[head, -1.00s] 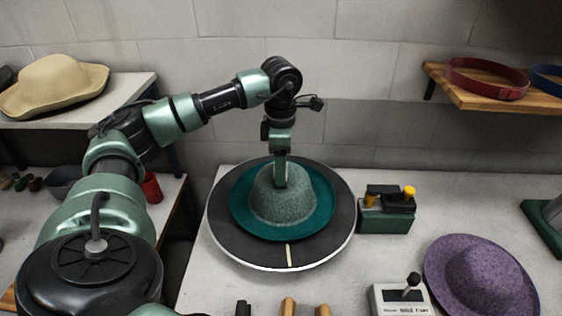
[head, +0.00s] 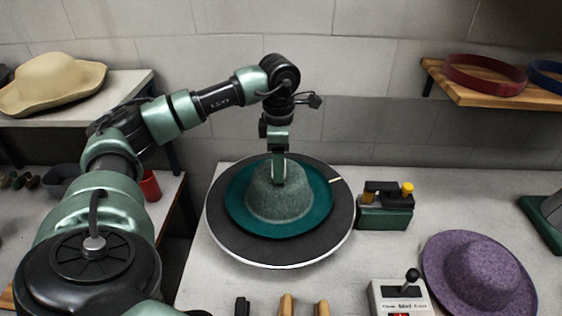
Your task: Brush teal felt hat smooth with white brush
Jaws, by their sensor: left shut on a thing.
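The teal felt hat (head: 308,222) sits brim down on the round dark turntable (head: 225,237). Its crown looks paler and fuzzier than its smooth brim. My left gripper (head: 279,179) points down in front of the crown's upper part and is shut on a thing. The fingers hide nearly all of that thing; it fits the white brush, but I cannot make out its bristles or whether they touch the felt. My right gripper is out of view.
A green box (head: 385,212) with a yellow knob stands right of the turntable. A purple hat (head: 480,275) and a lever control box (head: 400,298) are at the front right. Wooden handles (head: 287,305) show at the front edge. A tan hat (head: 50,84) lies on the left shelf.

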